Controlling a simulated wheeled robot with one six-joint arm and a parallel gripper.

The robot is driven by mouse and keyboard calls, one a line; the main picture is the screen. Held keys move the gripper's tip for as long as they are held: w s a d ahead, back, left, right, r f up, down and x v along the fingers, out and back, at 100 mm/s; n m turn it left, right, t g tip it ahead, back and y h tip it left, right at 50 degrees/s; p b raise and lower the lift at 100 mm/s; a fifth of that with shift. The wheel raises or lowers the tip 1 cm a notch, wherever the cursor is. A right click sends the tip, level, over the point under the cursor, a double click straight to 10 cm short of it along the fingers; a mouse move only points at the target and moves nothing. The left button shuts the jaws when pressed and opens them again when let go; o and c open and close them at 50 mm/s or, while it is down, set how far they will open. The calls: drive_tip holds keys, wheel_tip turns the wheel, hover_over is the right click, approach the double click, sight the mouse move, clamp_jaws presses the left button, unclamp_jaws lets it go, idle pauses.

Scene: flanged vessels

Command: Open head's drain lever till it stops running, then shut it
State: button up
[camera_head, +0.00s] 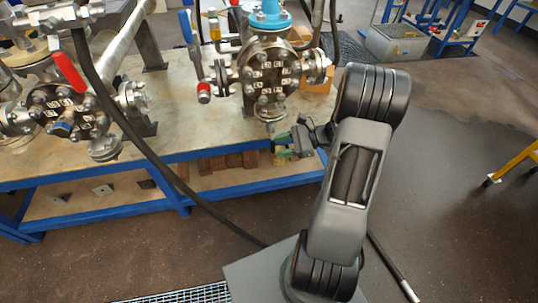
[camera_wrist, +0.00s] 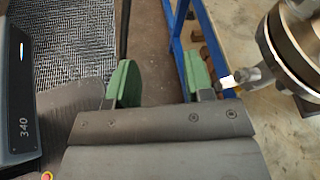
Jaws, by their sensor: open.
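The flanged vessel head (camera_head: 270,70) with a blue top stands upright near the front edge of the bench. Its lower neck (camera_head: 269,110) points down at the edge. A blue-handled lever (camera_head: 185,26) and a red-tipped stem (camera_head: 204,94) show on its left. I cannot tell which part is the drain lever, and no running liquid is clear. My gripper (camera_head: 287,142) is open just below and right of the lower neck. In the wrist view, its green fingers (camera_wrist: 160,82) are apart and empty. Metal flanges (camera_wrist: 290,45) with a small pale-tipped fitting (camera_wrist: 235,80) lie to their right.
A second flanged vessel (camera_head: 70,112) with a red lever (camera_head: 68,70) stands at the left on the bench (camera_head: 170,140). A black hose (camera_head: 135,140) droops across the bench front. Floor grating (camera_head: 185,294) lies below. Open floor is at the right.

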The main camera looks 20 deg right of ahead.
sight(273, 141)
drive_tip(key=w+d+f+m+t+b, duration=0.2)
drive_tip(key=d+f+m+t+b, duration=0.1)
drive_tip(key=d+f+m+t, duration=0.55)
drive_tip(key=w+a+f+g+b, duration=0.1)
drive_tip(key=w+a+b, duration=0.1)
drive_tip(key=w+a, duration=0.6)
drive_tip(key=shift+w+a+f+n+h, duration=0.15)
drive_tip(key=shift+w+a+n+h, duration=0.15)
drive_tip(key=shift+w+n, duration=0.25)
drive_tip(key=shift+c, duration=0.3)
clamp_jaws()
